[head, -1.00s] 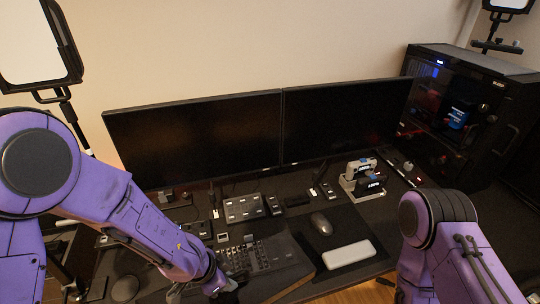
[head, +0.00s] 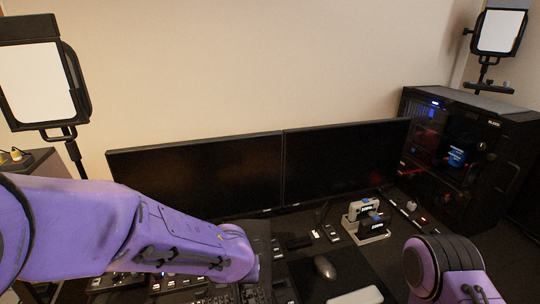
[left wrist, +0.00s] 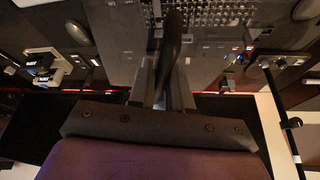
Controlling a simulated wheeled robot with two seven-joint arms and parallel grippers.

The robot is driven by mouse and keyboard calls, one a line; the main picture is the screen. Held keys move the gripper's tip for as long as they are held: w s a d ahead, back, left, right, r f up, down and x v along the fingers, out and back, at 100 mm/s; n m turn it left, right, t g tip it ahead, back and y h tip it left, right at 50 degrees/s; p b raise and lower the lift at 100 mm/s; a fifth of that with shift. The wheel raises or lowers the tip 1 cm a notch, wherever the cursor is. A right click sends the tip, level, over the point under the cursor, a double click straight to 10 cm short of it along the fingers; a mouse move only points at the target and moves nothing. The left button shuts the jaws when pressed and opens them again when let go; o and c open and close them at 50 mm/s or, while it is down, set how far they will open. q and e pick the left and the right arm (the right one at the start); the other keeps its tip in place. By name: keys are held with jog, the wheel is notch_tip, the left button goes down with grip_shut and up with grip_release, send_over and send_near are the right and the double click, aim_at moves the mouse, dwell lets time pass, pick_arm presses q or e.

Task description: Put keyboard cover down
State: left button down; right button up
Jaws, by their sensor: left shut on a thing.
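In the left wrist view my left gripper (left wrist: 163,92) is shut on a thin dark piece seen nearly edge-on, which I take to be the keyboard cover (left wrist: 173,45). It points away from the fingers toward the keyboard (left wrist: 225,14). How close the cover is to the keyboard cannot be told. In the head view the keyboard (head: 247,294) shows only partly at the bottom edge, and my left forearm hides the left gripper and the cover. My right arm is at the lower right; its gripper is out of view.
Two black monitors (head: 200,174) stand along the back of the desk. A mouse (head: 325,268) and a white pad (head: 356,297) lie right of the keyboard. A small stand with controllers (head: 364,222) is behind them. A PC tower (head: 462,160) stands at the right.

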pick_arm(q)
notch_tip(320, 180, down, 13)
jog(key=b, duration=1.1)
jog(key=a, duration=1.3)
jog(key=shift+w+d+r, duration=0.1)
